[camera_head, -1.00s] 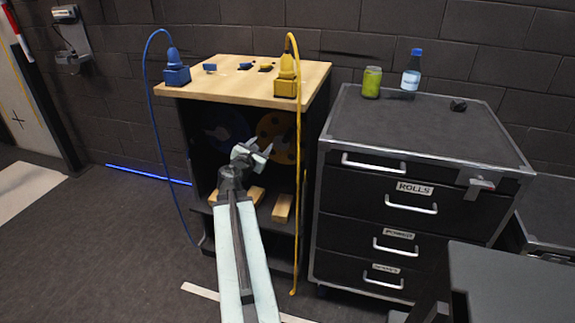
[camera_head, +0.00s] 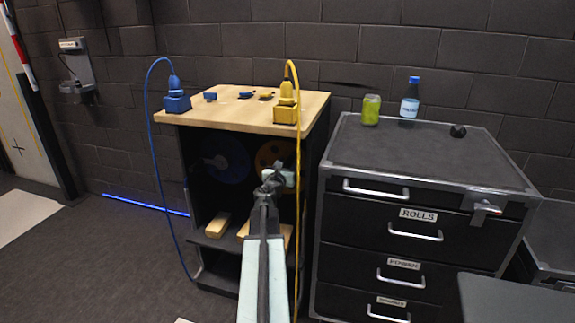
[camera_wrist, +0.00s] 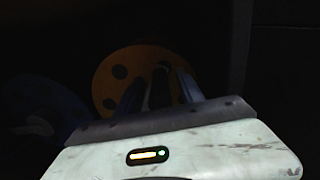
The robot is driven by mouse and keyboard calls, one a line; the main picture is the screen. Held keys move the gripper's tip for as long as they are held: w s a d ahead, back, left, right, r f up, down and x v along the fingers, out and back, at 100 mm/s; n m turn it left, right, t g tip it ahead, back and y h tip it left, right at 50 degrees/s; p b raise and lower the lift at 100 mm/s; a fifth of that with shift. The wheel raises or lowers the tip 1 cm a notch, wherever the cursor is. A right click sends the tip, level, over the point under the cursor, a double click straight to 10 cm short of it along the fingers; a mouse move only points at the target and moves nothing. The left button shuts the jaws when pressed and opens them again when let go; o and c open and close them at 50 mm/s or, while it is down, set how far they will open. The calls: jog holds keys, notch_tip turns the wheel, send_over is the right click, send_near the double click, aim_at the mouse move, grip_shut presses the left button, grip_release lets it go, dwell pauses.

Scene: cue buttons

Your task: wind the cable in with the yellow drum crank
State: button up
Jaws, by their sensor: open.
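The yellow drum (camera_head: 277,151) is an orange-yellow disc with dark round holes, inside the dark front of the wooden-topped cabinet. It also shows in the wrist view (camera_wrist: 112,62), behind my fingers. I cannot make out its crank; my gripper hides part of the disc. My gripper (camera_head: 277,174) is in front of the drum's lower part, with its open fingers pointing at the drum in the wrist view (camera_wrist: 161,84). I see nothing between them, and contact cannot be told. The yellow cable (camera_head: 299,200) hangs from the yellow plug (camera_head: 286,95) down the cabinet's right front.
A blue drum (camera_head: 232,157) with a crank sits left of the yellow one; it is dim in the wrist view (camera_wrist: 40,105). A blue cable (camera_head: 158,150) hangs at the left. Wooden blocks (camera_head: 217,226) lie on the lower shelf. A dark drawer cabinet (camera_head: 400,225) stands close on the right.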

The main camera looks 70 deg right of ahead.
grip_shut()
jog(key=shift+a, duration=0.1)
dwell(1.3)
